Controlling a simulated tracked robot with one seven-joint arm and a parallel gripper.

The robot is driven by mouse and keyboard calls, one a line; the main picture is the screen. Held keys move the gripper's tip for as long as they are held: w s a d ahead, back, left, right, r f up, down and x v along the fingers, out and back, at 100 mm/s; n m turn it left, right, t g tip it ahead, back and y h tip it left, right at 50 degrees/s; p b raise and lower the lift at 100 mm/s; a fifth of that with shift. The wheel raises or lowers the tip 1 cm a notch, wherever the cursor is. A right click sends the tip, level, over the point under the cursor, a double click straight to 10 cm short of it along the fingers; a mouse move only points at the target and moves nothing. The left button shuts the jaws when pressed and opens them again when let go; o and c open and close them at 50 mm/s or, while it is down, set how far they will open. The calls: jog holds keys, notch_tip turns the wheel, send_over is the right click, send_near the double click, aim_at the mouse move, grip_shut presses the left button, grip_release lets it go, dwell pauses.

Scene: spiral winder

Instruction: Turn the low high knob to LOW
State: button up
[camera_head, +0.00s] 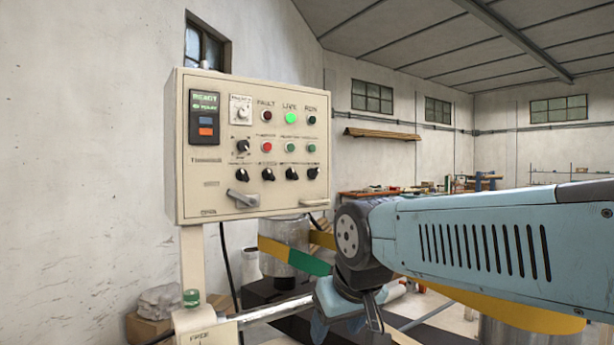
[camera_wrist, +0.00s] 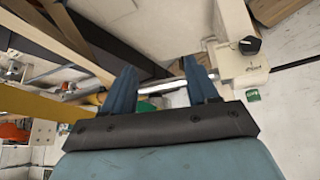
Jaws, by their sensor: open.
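The cream control panel (camera_head: 215,130) stands at centre left in the head view, with several black knobs, including a lower row (camera_head: 268,174) and one above it (camera_head: 242,147). Their labels are too small to read, so I cannot tell which is the low high knob. Another black knob (camera_wrist: 250,45) sits on a cream box (camera_wrist: 236,68) at upper right in the wrist view. My gripper (camera_head: 346,322) is below and right of the panel, pointing down. In the wrist view its two blue fingers (camera_wrist: 160,70) are apart, with no knob between them.
A metal shaft (camera_head: 275,308) runs from the cream box (camera_head: 192,322) toward my gripper and passes behind the fingers in the wrist view. A green-and-yellow band (camera_head: 309,262) and a metal drum (camera_head: 287,233) stand behind. The space before the panel's face looks clear.

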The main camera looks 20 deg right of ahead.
jog(key=shift+o, duration=0.9)
jog(key=w+d+r+t+h, duration=0.2)
jog(key=w+d+r+t, duration=0.1)
jog(key=w+d+r, duration=0.3)
jog(key=w+d+r+n+t+h, duration=0.1)
jog(key=w+d+r, duration=0.4)
jog(key=w, duration=0.5)
notch_tip(320, 180, up, 2)
jog(key=shift+d+t+h, duration=0.4)
jog(key=shift+t+h, duration=0.2)
jog(key=shift+t, duration=0.6)
jog(key=n+t+y, duration=0.5)
jog(key=n+y, duration=0.3)
jog(key=n, duration=0.4)
send_near(317, 174)
jog(key=w, duration=0.3)
jog(key=w+a, duration=0.1)
jog(key=w, duration=0.5)
jog(key=shift+a+f, duration=0.15)
jog(key=shift+a, duration=0.2)
jog(key=shift+c, duration=0.2)
